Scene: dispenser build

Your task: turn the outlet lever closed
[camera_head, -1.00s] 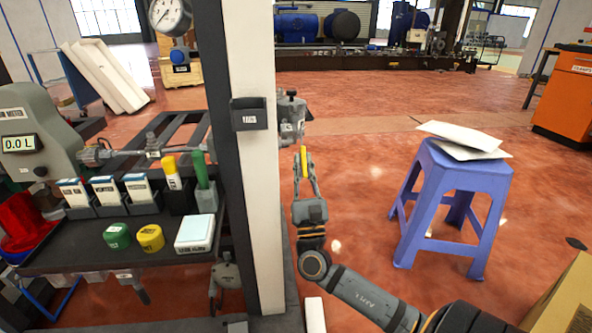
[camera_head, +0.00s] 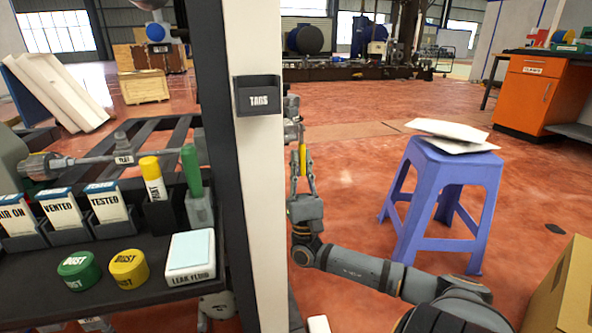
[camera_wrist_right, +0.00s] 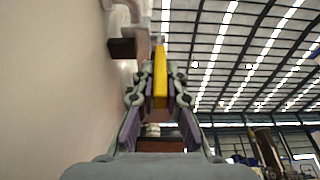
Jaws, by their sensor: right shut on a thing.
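The outlet lever (camera_head: 302,154) is a narrow yellow handle on grey pipework (camera_head: 291,115), just right of the white post. It looks about upright, pointing down from the fitting, in the head view. My right gripper (camera_head: 302,174) comes from below and is shut on the lever. In the right wrist view the yellow lever (camera_wrist_right: 160,80) lies between the two fingers of the gripper (camera_wrist_right: 161,90). The post hides much of the fitting, so I cannot tell the valve's exact setting. My left gripper is not in view.
The white post (camera_head: 258,200) with a TAGS holder (camera_head: 257,95) stands close left of my right gripper. A dark shelf (camera_head: 110,312) holds cards, markers, two round tins and a leak fluid box. A purple stool (camera_head: 440,185) with papers and a cardboard box (camera_head: 565,295) stand right.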

